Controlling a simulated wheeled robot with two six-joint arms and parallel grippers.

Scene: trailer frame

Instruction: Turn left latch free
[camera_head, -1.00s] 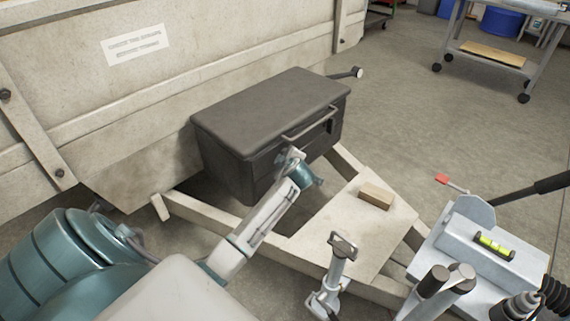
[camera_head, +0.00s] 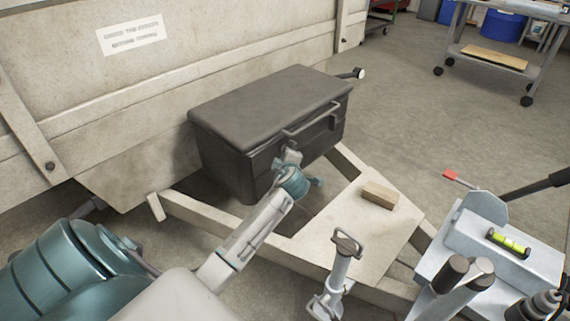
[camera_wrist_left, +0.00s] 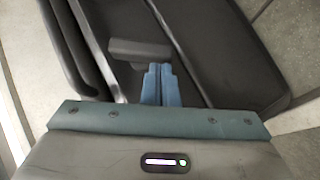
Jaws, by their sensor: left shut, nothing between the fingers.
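The dark grey toolbox (camera_head: 262,115) sits on the trailer frame, with a bar handle (camera_head: 310,122) on its front. The left latch (camera_head: 291,156) is a small grey piece on the front face, left of the handle. In the left wrist view the latch (camera_wrist_left: 140,50) is a dark grey bar across the picture, just beyond my fingertips. My left gripper (camera_head: 283,167) is at the toolbox front by this latch. Its blue fingers (camera_wrist_left: 160,72) are shut together, empty, with tips at or touching the latch's lower edge; contact is unclear. My right gripper is not in view.
A wooden block (camera_head: 380,195) lies on the frame's pale plate. A grey post with a looped top (camera_head: 346,244) stands in front. The hitch with a spirit level (camera_head: 508,242) is at right. The trailer wall (camera_head: 120,95) rises behind.

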